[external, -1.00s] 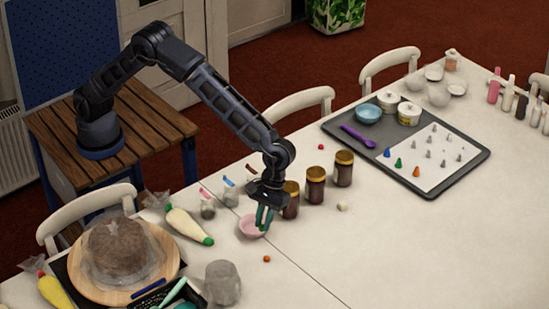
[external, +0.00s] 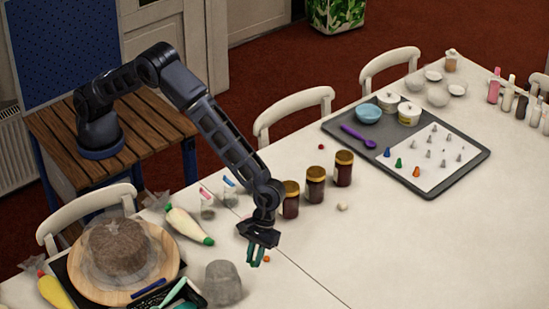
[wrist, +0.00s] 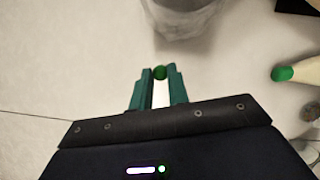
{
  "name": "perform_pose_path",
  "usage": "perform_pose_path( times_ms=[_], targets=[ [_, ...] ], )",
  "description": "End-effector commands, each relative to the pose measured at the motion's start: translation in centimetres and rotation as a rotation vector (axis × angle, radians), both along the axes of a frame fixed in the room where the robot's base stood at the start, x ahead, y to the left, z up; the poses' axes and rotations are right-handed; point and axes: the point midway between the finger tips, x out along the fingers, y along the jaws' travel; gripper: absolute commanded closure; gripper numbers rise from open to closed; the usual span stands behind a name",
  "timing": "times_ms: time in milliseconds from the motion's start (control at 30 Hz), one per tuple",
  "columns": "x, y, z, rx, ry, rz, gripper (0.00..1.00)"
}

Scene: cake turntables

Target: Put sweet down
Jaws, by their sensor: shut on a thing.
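My gripper (external: 254,261) has teal fingers and points down over the white table, close to the front of it. In the wrist view, the fingertips of my gripper (wrist: 160,80) are shut on a small round green sweet (wrist: 160,72). The sweet cannot be made out in the external view, and its height above the table is unclear. An orange sweet (external: 266,259) lies just right of the fingers. A red sweet (external: 320,147) and a cream one (external: 342,206) lie farther off.
A grey translucent container (external: 222,284) stands left of my gripper and shows in the wrist view (wrist: 185,18). A piping bag with a green tip (external: 186,224) and brown jars (external: 315,185) are nearby.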

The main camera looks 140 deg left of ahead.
Motion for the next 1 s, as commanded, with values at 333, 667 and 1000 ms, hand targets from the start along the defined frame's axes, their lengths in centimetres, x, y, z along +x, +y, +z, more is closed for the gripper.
perform_pose_path(
  times_ms=[333, 667, 1000],
  targets=[
    [0.0, 0.1, -4.9, 0.001, 0.0, 0.001, 1.0],
    [0.0, 0.1, -8.0, 0.0, 0.001, 0.001, 1.0],
    [0.0, 0.1, -9.3, 0.0, -0.001, 0.0, 1.0]
  ],
)
